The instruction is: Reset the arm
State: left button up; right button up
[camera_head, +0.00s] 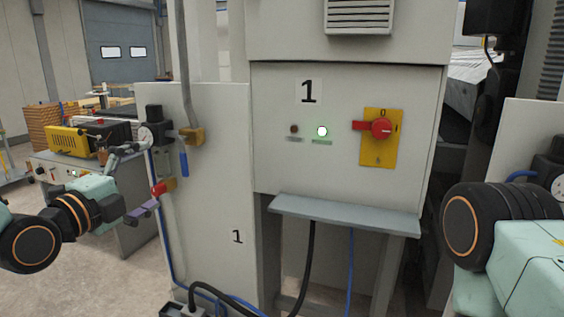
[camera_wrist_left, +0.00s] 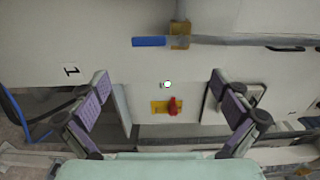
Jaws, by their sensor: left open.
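My left gripper (camera_head: 150,178) is at the left in the head view, beside the pale cabinet's left panel (camera_head: 215,215). Its fingers with purple pads are spread apart, and nothing is between them. The left wrist view also shows the open left gripper (camera_wrist_left: 160,77), with the control panel beyond it. My right arm (camera_head: 510,235) shows at the right edge; its gripper is out of view. The grey control panel (camera_head: 340,160) carries a red rotary switch (camera_head: 381,128) on a yellow plate and a lit green lamp (camera_head: 322,131).
A valve with a blue handle (camera_head: 184,163), a red-handled valve (camera_head: 163,188) and a gauge (camera_head: 146,136) are close to my left gripper. A grey ledge (camera_head: 345,213) juts out below the panel. A yellow machine (camera_head: 78,142) stands at the left. Hoses run low in front.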

pick_arm(q)
jog(key=w+d+r+n+p, duration=0.3)
jog(key=w+d+n+p, duration=0.4)
jog(key=w+n+p, duration=0.3)
jog(key=n, duration=0.4)
dwell(1.7)
jog(key=shift+s+r, duration=0.1)
jog(key=shift+r, duration=0.05)
